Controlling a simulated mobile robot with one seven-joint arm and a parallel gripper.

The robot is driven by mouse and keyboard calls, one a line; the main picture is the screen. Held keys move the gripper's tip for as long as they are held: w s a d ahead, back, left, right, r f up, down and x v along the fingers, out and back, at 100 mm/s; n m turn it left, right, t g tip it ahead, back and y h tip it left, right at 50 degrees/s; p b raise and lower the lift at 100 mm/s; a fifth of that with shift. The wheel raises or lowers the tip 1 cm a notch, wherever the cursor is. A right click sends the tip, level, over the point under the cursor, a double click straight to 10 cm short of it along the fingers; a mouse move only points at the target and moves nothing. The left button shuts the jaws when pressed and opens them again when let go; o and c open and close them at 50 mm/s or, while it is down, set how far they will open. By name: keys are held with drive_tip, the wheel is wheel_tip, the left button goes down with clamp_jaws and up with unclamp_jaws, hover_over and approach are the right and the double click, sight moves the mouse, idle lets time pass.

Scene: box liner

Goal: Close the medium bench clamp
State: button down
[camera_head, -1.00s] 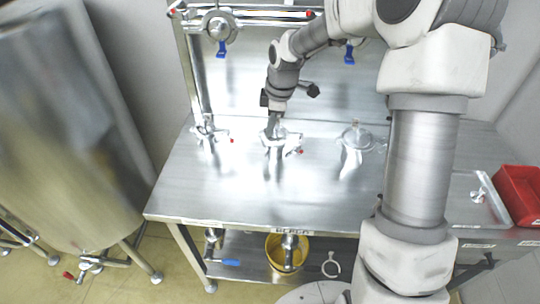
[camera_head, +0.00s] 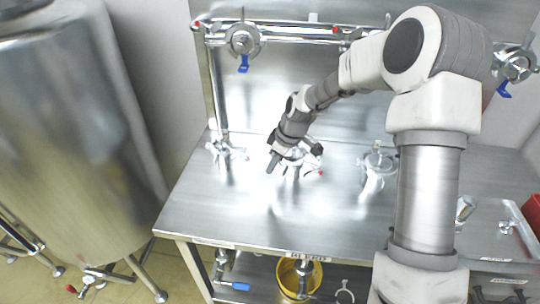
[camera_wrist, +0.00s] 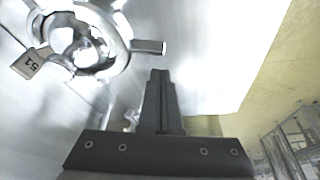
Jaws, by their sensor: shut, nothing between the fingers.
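The middle clamp fitting (camera_head: 294,160) on the steel bench is silvery, with a red-tipped handle on its right. I take it as the medium clamp. In the wrist view the clamp (camera_wrist: 82,48) shows as a metal ring at upper left, with a tab marked 51 and a short arm pointing right. I cannot tell whether its ring is fully closed. My gripper (camera_head: 271,164) is just left of and in front of this clamp, partly covering it. The fingers (camera_wrist: 160,78) are together and empty, beside the clamp and apart from it in the wrist view.
The bench (camera_head: 220,205) carries another clamp fitting (camera_head: 226,149) to the left and a larger one (camera_head: 377,168) to the right. A pipe with blue-handled valves (camera_head: 243,42) runs behind. A yellow bucket (camera_head: 290,278) is below. The bench front is clear.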

sight(284, 170)
drive_tip(key=shift+s+d+r, duration=0.1)
drive_tip(key=shift+s+d, duration=0.2)
drive_tip(key=shift+d, duration=0.2)
drive_tip(key=shift+s+d, duration=0.25)
drive_tip(key=shift+d, duration=0.2)
drive_tip(key=shift+d, duration=0.1)
drive_tip(key=shift+w+d+n+g, duration=0.1)
drive_tip(key=shift+d+n+g, duration=0.2)
drive_tip(key=shift+d+n, duration=0.65)
drive_tip(key=shift+w+d+n, duration=0.1)
drive_tip(key=shift+d+n, duration=0.15)
drive_tip(key=shift+d, duration=0.1)
